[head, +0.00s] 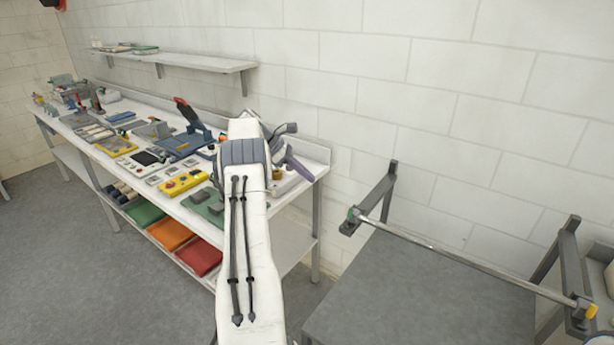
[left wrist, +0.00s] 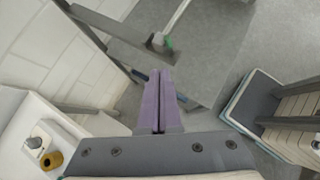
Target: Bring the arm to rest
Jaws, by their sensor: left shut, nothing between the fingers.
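My left arm reaches up the middle of the head view. Its gripper (head: 300,168) is at the right end of the long workbench (head: 318,160), partly hidden behind my own wrist. In the left wrist view the two purple fingers of the left gripper (left wrist: 160,78) lie side by side, shut and empty. They point toward the floor and the grey-topped stand. I cannot see my right gripper.
The workbench carries tools, trays and a yellow control box (head: 183,185). Coloured bins, one of them red (head: 200,256), sit on its lower shelf. A grey stand (head: 420,290) with a metal bar (head: 460,258) is at right. A wall shelf (head: 190,61) hangs above.

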